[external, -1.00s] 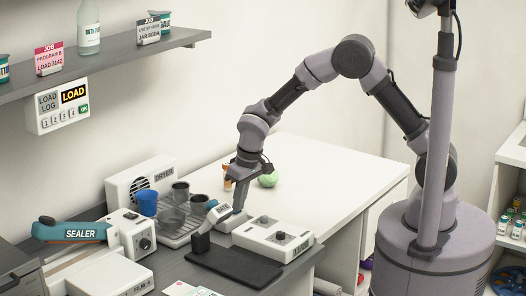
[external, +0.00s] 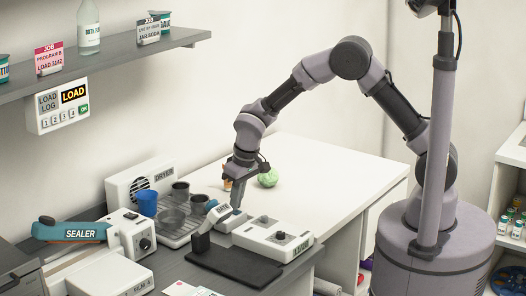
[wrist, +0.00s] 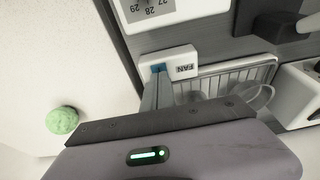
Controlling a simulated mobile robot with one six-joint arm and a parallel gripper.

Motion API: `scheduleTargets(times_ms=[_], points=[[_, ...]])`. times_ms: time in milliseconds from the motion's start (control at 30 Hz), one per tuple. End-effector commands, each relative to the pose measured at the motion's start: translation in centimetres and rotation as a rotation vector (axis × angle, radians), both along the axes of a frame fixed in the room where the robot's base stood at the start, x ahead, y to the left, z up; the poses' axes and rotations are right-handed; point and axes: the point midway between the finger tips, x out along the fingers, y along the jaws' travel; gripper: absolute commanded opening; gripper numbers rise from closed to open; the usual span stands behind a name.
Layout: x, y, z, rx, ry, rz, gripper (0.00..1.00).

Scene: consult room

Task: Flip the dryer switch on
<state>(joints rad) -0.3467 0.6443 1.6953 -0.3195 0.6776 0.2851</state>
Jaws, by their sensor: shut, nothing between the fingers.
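The dryer (external: 140,186) is a white box with a round grille and a DRYER label, standing against the wall in the external view. A small white switch box marked FAN (wrist: 181,63) shows in the wrist view, with a blue switch (wrist: 158,68) on it. My gripper (external: 236,208) points down at this small box, behind the black mat. In the wrist view its shut, empty fingers (wrist: 159,78) end right at the blue switch and partly hide it. I cannot tell whether they touch it or which way the switch is set.
A wire rack (wrist: 225,80) with cups sits beside the switch box. A white device with knobs (external: 272,240) stands close on the other side, and a black mat (external: 235,264) lies in front. A green ball (external: 268,178) rests on the mostly clear white table (external: 340,178).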

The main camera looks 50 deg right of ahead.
Motion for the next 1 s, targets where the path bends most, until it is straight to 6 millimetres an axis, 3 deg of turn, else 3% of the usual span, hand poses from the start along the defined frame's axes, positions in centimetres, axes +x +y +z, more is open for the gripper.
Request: scheduleTargets(times_ms=[233,433,700,1000], points=[[-0.1,0.0,0.7,0.0,-0.001,0.0,0.0],[-0.7,0.1,5.2,0.001,-0.002,0.001,0.0],[-3.7,0.0,10.4,0.001,-0.002,0.001,0.0],[-5.1,0.0,12.8,0.0,0.0,0.001,0.0]])
